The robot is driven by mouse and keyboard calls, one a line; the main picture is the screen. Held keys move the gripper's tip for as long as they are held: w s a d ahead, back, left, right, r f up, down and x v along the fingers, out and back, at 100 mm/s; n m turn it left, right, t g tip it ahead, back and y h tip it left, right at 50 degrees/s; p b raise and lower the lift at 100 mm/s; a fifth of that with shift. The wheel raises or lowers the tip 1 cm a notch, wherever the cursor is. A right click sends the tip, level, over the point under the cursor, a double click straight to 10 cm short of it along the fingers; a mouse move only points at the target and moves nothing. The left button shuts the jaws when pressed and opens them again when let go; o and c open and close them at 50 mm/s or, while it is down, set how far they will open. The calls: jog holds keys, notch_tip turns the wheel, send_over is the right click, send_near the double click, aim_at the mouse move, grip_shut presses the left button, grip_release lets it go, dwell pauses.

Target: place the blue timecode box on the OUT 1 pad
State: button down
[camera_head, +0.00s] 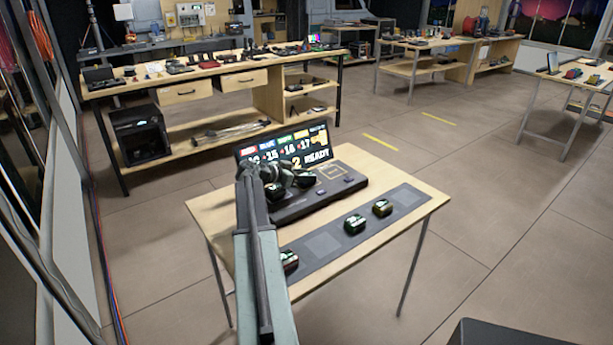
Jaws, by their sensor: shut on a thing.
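My gripper (285,178) is over the left part of the dark console (318,198) on the small wooden table, in front of the screen. It is shut on a small dark box (304,181); its colour barely shows, but no blue box shows elsewhere on this table. A yellow-outlined square pad (333,172) shows on the console to the right of my gripper; its label is too small to read. My gripper and arm cover the console's left part, so I cannot see the OUT 1 pad clearly or tell whether the box touches it.
The lit screen (290,146) stands behind the console. A long workbench (215,75) is farther back.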

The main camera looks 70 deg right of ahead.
jog(key=shift+f, duration=0.2)
jog(key=c, duration=0.9)
grip_release()
jog(key=shift+r, duration=0.1)
jog(key=shift+o, duration=0.2)
jog(key=shift+w+a+r, duration=0.1)
jog(key=shift+a+r, duration=0.05)
jog(key=shift+r, duration=0.2)
jog(key=p+v, duration=0.4)
jog(key=v, duration=0.6)
jog(key=shift+w+a+r+p, duration=0.15)
jog(key=shift+a+p, duration=0.1)
jog(key=shift+p, duration=0.05)
jog(key=shift+w+a, duration=0.3)
jog(key=shift+a, duration=0.05)
